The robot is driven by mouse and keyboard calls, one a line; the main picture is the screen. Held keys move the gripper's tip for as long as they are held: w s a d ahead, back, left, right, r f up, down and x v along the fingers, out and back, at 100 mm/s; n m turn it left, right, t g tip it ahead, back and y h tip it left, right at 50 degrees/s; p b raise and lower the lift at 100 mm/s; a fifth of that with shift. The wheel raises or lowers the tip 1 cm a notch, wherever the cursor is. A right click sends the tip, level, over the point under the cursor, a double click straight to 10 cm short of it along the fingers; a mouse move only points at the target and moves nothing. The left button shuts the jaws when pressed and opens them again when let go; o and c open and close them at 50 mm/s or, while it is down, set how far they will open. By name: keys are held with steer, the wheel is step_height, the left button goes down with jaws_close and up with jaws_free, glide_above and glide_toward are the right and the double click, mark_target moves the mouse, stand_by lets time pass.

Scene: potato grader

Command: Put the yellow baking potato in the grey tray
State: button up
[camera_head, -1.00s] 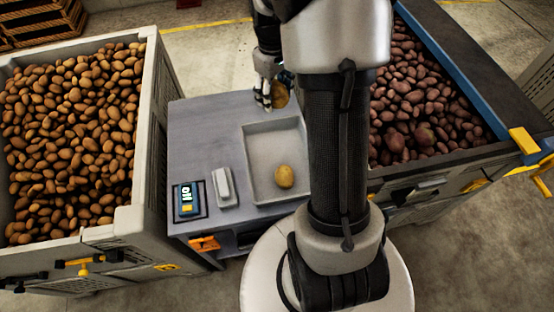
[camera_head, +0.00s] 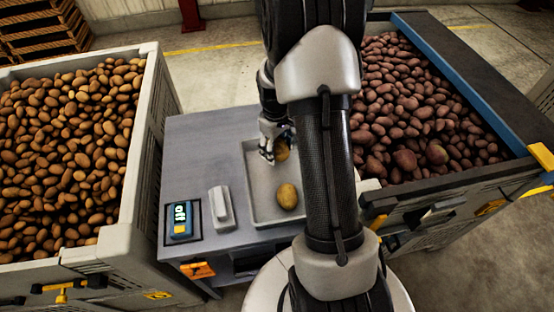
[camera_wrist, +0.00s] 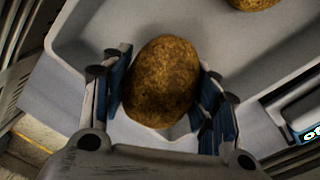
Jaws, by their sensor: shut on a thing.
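My gripper (camera_head: 270,145) is shut on a brown-yellow potato (camera_head: 281,152), with its blue finger pads on either side of it in the wrist view (camera_wrist: 163,82). It holds the potato over the far part of the grey tray (camera_head: 260,203). Whether the potato touches the tray floor I cannot tell. A second yellowish potato (camera_head: 288,196) lies in the near part of the tray, and part of it shows at the top of the wrist view (camera_wrist: 252,3). My arm covers the tray's right side in the head view.
The tray stands on a grey bench (camera_head: 200,150) with a small display (camera_head: 181,220) and a pale block (camera_head: 222,207). A grey crate (camera_head: 148,130) full of brown potatoes stands left. A dark bin (camera_head: 460,185) of reddish potatoes stands right.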

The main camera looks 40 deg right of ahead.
mark_target(276, 142)
steer(key=shift+f+b, duration=0.7)
steer(key=shift+f, duration=1.5)
steer(key=shift+f, duration=0.2)
steer(key=o, duration=1.2)
steer(key=shift+o, duration=0.2)
steer(key=shift+r, duration=0.15)
steer(key=r+p, duration=0.2)
steer(key=r, duration=0.4)
steer(key=r+p, duration=0.1)
steer(key=r, duration=0.5)
steer(key=shift+a+p, duration=0.2)
steer(key=shift+p, duration=0.2)
steer(key=s+a+r+t, duration=0.1)
steer(key=s+a+r, duration=0.1)
steer(key=a+r, duration=0.65)
steer(key=s+a+r+t, duration=0.1)
steer(key=s+a+r, duration=0.5)
steer(key=s, duration=0.3)
steer(key=s+a+r+m+t, duration=0.1)
steer(key=s+a+r+t, duration=0.1)
steer(key=s+a+r, duration=0.3)
steer(key=s+a, duration=0.1)
steer(key=s, duration=0.3)
steer(key=shift+r+m+t, duration=0.3)
steer(key=shift+r, duration=0.05)
